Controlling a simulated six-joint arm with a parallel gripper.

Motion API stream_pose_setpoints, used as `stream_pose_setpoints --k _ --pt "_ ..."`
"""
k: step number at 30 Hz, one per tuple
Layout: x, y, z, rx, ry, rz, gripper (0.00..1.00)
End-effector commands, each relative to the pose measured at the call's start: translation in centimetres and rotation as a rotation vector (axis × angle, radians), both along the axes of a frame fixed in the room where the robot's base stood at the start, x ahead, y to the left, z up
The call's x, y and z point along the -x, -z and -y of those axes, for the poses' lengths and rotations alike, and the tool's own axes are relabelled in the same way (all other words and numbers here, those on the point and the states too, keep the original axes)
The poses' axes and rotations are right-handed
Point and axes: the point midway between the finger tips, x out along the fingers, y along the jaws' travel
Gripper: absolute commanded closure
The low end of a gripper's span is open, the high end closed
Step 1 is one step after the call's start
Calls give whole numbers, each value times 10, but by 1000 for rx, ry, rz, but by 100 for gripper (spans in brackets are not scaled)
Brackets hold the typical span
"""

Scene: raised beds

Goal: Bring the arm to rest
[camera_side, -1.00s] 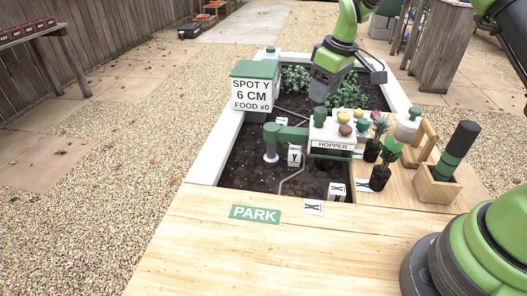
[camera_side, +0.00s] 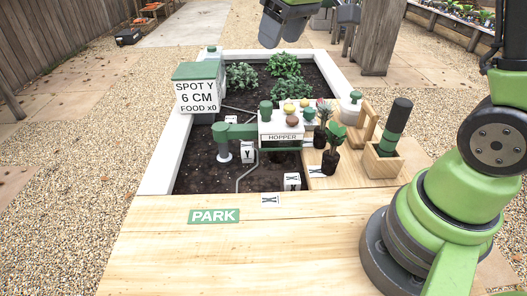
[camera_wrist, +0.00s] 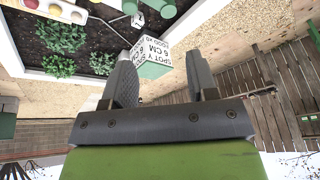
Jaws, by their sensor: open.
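My gripper (camera_wrist: 165,80) shows in the wrist view with its two dark fingers apart and nothing between them. In the side view my gripper's dark housing (camera_side: 288,22) hangs at the top edge, high above the far end of the raised bed (camera_side: 160,160). A green PARK label (camera_side: 214,216) lies flat on the wooden table (camera_side: 160,255) in front of the bed, well away from my gripper.
A white hopper (camera_side: 283,128) with colored knobs stands over the bed. Potted plants (camera_side: 331,155) and a wooden holder with a dark green cylinder (camera_side: 393,130) stand at its right. Marker cubes (camera_side: 248,153) sit in the soil. The table's front left is clear.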

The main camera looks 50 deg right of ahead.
Motion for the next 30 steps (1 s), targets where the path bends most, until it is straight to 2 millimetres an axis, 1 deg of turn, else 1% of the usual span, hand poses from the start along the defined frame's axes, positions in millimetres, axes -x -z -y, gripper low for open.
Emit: stream_pose_setpoints --k 1,3,5,6,8,9,12,15,18,21,30 --pt "18 -15 -8 -17 30 31 47" --pt "42 -29 -18 -47 77 64 47" --pt "64 -38 -25 -74 116 92 47" --pt "78 -42 -29 -94 142 108 47" --pt "100 -46 -36 -126 180 135 47" --pt "114 -47 -39 -147 203 149 47" --pt "145 -46 -46 -198 257 183 47" --pt "168 -41 -51 -241 298 208 47" --pt "182 -36 -53 -271 326 222 47" --pt "188 -33 -54 -285 339 228 47" --pt "189 -32 -55 -289 343 227 47"
